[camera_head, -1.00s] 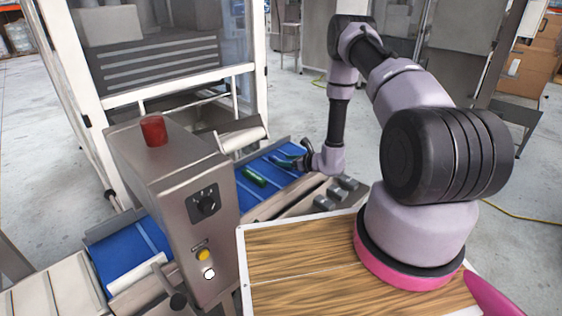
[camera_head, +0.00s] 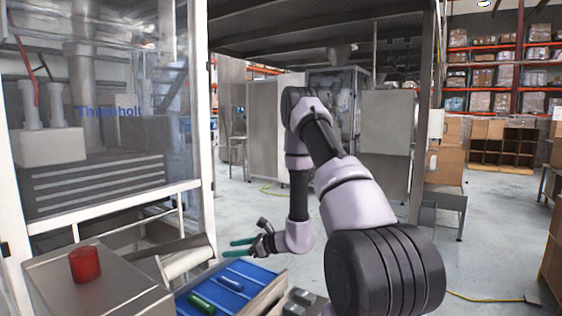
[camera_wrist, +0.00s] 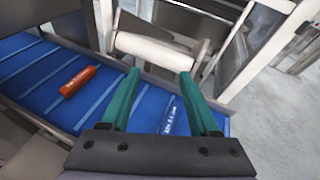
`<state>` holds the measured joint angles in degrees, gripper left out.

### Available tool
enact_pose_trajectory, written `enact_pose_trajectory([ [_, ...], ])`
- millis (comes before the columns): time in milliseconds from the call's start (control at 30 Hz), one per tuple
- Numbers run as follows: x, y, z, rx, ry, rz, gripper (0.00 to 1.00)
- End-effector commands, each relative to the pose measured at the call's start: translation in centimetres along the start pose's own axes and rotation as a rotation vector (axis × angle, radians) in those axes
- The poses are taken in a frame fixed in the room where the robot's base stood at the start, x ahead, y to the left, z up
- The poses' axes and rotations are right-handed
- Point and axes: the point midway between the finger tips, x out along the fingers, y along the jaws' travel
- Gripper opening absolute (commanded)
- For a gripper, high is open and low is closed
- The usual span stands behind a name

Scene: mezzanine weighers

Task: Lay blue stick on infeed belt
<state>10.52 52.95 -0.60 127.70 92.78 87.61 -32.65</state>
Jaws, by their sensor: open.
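My gripper (camera_head: 229,248) is open, its two green fingers apart and pointing left above the blue infeed belt (camera_head: 238,273). In the wrist view nothing is clasped between the fingertips (camera_wrist: 159,74). A blue stick with white lettering (camera_wrist: 168,118) appears to lie on the belt, seen between the fingers and below them; its outline blends with the belt. In the head view I cannot make it out surely.
A green stick (camera_head: 201,304) lies on the belt in the head view. An orange-red stick (camera_wrist: 78,81) lies on the belt in the wrist view. A metal cabinet with a red button (camera_head: 85,265) and a pale roller (camera_wrist: 153,50) stand beside the belt.

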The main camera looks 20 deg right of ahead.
Motion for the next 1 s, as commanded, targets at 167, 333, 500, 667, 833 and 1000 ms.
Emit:
enact_pose_trajectory([
  [167,-2.1,3.4,10.9,-0.248,-0.034,0.223,0.62],
  [333,-5.9,7.7,17.9,-0.505,-0.004,0.409,0.62],
  [500,-10.7,11.6,22.4,-0.785,0.077,0.549,0.62],
  [667,-15.8,14.2,24.9,-1.062,0.197,0.633,0.62],
  [833,-21.3,15.6,26.7,-1.363,0.362,0.662,0.62],
  [1000,-26.6,16.0,28.2,-1.637,0.548,0.627,0.62],
])
